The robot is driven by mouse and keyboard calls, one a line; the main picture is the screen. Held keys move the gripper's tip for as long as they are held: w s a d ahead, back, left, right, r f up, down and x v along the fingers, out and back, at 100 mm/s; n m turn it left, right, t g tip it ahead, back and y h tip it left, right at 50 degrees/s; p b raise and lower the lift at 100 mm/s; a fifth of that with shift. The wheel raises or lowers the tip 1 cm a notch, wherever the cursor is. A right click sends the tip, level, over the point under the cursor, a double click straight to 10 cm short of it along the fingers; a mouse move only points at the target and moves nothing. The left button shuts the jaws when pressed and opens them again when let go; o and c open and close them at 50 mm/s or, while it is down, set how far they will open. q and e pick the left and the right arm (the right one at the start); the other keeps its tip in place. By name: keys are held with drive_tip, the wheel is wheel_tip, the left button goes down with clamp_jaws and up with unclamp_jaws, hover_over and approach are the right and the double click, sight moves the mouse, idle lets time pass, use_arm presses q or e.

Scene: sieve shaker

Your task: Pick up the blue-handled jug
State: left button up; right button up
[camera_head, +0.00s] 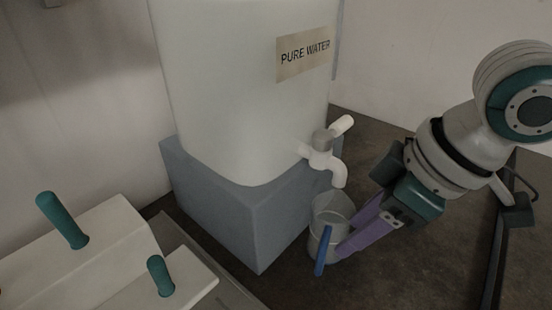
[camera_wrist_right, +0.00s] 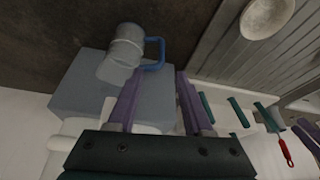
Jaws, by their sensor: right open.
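The jug (camera_head: 328,212) is a small clear-grey vessel with a blue handle (camera_head: 322,252). It stands upright on the dark surface under the tap (camera_head: 325,160) of the water tank. My right gripper (camera_head: 347,238) is open, its purple fingers reaching from the right to the jug's handle side. In the right wrist view the jug (camera_wrist_right: 122,52) lies just past the fingertips (camera_wrist_right: 158,76), and its blue handle (camera_wrist_right: 157,54) shows in line with the gap between them. Contact cannot be told. Purple pieces (camera_wrist_right: 306,132) at that view's right edge may be my left gripper; their state is unclear.
The white tank (camera_head: 240,110) marked "PURE WATER" stands on a grey block (camera_head: 225,215) close beside the jug. White blocks with teal handles (camera_head: 62,221) are at lower left. The wrist view shows a pale bowl (camera_wrist_right: 266,16) and a red-handled tool (camera_wrist_right: 285,151).

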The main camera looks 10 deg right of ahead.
sight(326, 240)
drive_tip(key=b+x, duration=0.1)
drive_tip(key=x, duration=0.3)
drive_tip(key=b+x, duration=0.1)
drive_tip(key=x, duration=0.4)
drive_tip(key=shift+s+f, duration=0.15)
drive_tip(key=shift+f, duration=0.1)
drive_tip(key=shift+c, duration=0.4)
clamp_jaws()
drive_tip(key=shift+r, duration=0.1)
idle(0.5)
